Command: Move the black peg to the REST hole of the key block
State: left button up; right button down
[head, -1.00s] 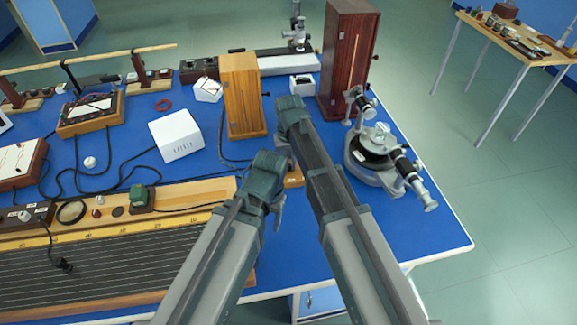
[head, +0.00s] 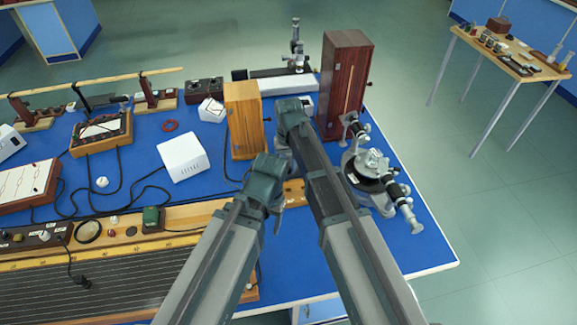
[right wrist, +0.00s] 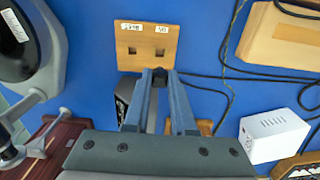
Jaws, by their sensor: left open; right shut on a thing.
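The wooden key block (head: 294,193) shows partly between my arms in the head view. In the right wrist view the key block (right wrist: 146,38) lies ahead of the fingertips, with two square dark holes and two white labels too small to read surely. My right gripper (right wrist: 161,76) is shut on the black peg (right wrist: 160,73), a small dark piece at the fingertips, apart from the holes in the picture. In the head view my right gripper (head: 287,142) hides the peg. My left gripper (head: 277,196) is lower, beside the block in the picture; its fingers are mostly hidden, and it is open.
A wooden box (head: 245,120) and tall brown cabinet (head: 345,85) stand beyond the grippers. A black-and-grey round instrument (head: 375,175) stands right, near the bench edge. A white box (head: 182,157), black cables and a long wire board (head: 110,285) are left. Blue bench shows around the block.

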aim_at(289, 168)
pick_arm(q)
jog(key=shift+r, duration=0.15)
pick_arm(e)
jog(key=shift+r, duration=0.15)
pick_arm(q)
jog(key=shift+r+p, duration=1.45)
jog(key=shift+p, duration=0.05)
pick_arm(e)
jog(key=shift+r, duration=1.45)
